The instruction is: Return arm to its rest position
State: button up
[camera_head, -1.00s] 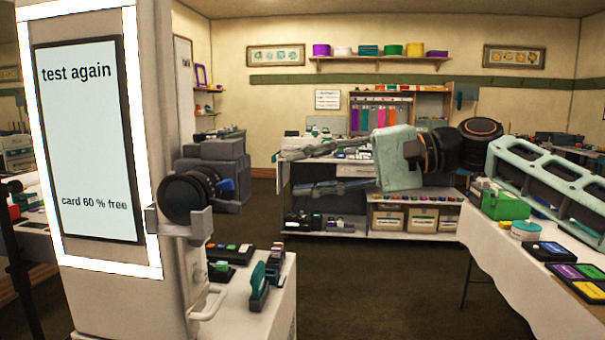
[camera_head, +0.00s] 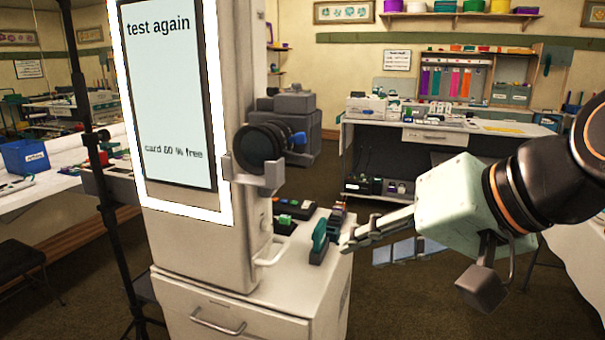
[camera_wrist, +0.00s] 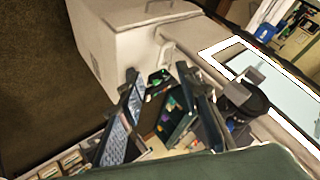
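My gripper (camera_head: 360,248) is open and empty, with its two fingers apart and pointing left in the head view. My arm reaches in from the right edge. The fingertips appear in front of the white drawer cabinet (camera_head: 230,312), close to its right side in the picture; the exact gap is unclear. In the wrist view the fingers of my gripper (camera_wrist: 160,74) are spread, with the cabinet (camera_wrist: 120,48) and small items beyond them. Nothing is held.
A post with a lit screen (camera_head: 168,90) reading "test again" rises from the cabinet. A black lens-like device (camera_head: 262,150) sticks out from the post. A teal tool (camera_head: 320,238) stands on the cabinet top. A workbench (camera_head: 420,135) is behind. Dark floor lies between.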

jog(key=s+d+f+g+h, duration=0.1)
jog(key=s+d+f+h, duration=0.15)
jog(key=f, duration=0.55)
jog(key=s+d+f+g+h, duration=0.15)
jog(key=f+h, duration=0.25)
jog(key=f, duration=0.4)
notch_tip(320, 180, up, 25)
jog(key=p, duration=2.5)
jog(key=shift+s+d+f+n, duration=0.15)
jog(key=shift+d+n, duration=0.05)
jog(key=shift+n, duration=0.1)
jog(key=shift+a+y, duration=0.15)
jog(key=shift+y, duration=0.1)
